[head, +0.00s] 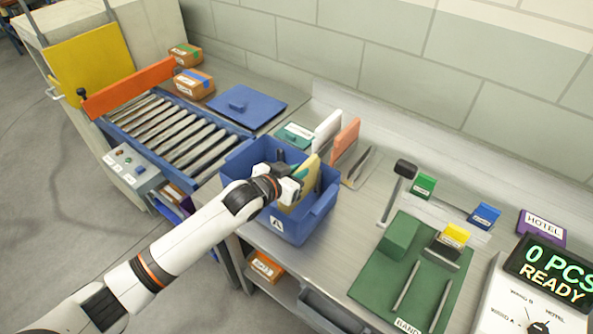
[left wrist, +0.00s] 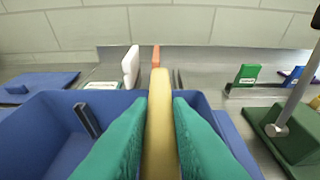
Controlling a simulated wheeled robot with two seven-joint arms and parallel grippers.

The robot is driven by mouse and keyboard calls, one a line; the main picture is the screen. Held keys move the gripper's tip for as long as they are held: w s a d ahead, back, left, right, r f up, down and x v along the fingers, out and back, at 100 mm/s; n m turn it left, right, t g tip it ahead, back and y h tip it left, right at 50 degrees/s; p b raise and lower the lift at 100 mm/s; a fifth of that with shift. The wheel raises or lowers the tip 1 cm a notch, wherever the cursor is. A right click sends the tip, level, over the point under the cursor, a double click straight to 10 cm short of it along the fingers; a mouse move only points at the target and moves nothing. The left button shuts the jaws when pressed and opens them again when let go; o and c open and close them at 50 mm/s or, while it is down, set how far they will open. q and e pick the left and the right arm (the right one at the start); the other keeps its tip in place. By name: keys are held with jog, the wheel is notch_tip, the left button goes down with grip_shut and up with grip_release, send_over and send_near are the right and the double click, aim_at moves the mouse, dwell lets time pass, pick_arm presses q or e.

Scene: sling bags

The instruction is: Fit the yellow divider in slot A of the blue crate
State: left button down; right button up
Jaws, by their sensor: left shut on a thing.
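The blue crate (head: 325,203) stands on the bench, with a white A-like mark on its front wall; it also shows in the left wrist view (left wrist: 38,125). My left gripper (head: 292,182) is over the crate and shut on the yellow divider (head: 306,187). In the left wrist view the divider (left wrist: 159,120) stands on edge between the two green fingertips of my left gripper (left wrist: 160,135). The divider's lower part is inside the crate outline; whether it sits in a slot is hidden. A dark slotted rail (left wrist: 87,121) shows on the crate's inner wall. My right gripper is not in view.
A white panel (head: 327,131) and an orange panel (head: 345,141) stand in a rack behind the crate. A roller conveyor (head: 170,135) lies left. A blue lid (head: 240,106) lies behind it. A green mat (head: 370,285) with blocks and a display (head: 550,268) are right.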

pick_arm(q)
jog(key=b, duration=0.3)
send_over(296, 205)
jog(key=shift+w+f, duration=0.25)
jog(key=shift+f, duration=0.95)
jog(key=shift+w+f, duration=0.2)
jog(key=shift+f, duration=0.95)
jog(key=c, duration=1.3)
grip_release()
jog(key=shift+o, duration=0.2)
jog(key=shift+s, duration=0.15)
jog(key=b+v, duration=0.1)
jog(key=v, duration=1)
jog(key=shift+s+a+b, duration=0.25)
jog(key=shift+s+b, duration=0.05)
jog(key=shift+b, duration=0.1)
